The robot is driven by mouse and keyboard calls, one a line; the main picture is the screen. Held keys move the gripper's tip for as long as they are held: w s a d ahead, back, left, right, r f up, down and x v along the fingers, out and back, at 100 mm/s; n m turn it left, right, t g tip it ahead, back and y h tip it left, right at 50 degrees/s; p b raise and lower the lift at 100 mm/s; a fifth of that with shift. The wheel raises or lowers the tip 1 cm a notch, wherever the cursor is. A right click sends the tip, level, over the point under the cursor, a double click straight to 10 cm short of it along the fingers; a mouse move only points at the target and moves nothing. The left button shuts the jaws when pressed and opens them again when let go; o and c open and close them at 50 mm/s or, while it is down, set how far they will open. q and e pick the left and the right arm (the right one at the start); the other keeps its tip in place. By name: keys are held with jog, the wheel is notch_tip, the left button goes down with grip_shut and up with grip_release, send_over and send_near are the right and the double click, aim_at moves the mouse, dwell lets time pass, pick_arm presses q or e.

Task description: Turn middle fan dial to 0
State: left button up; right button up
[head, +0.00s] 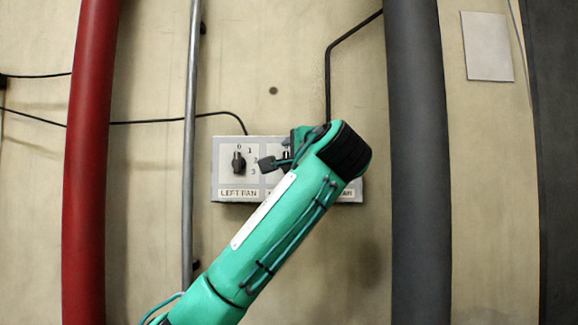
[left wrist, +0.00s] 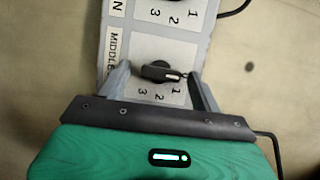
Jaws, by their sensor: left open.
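The grey control box (head: 223,197) is on the wall in the head view. My left arm covers its middle and much of its right part. In the left wrist view the black middle dial (left wrist: 158,71) sits on a white plate beside the "MIDDLE" label (left wrist: 112,50). Its pointer, with a white mark, points right and slightly down. The 1, 2 and 3 are below it; I cannot make out the 0. My left gripper (left wrist: 159,72) is open, with one finger on each side of the dial. Contact is unclear. In the head view the left gripper (head: 277,162) is partly hidden by its wrist.
The left fan dial (head: 238,161) is close to the left gripper. A grey vertical pipe (head: 192,120) and a red column (head: 90,150) stand at left, a thick dark grey column (head: 418,150) at right. Black cables run along the wall.

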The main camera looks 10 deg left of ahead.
pick_arm(q)
jog(key=b+v, duration=0.5)
jog(key=v, duration=0.8)
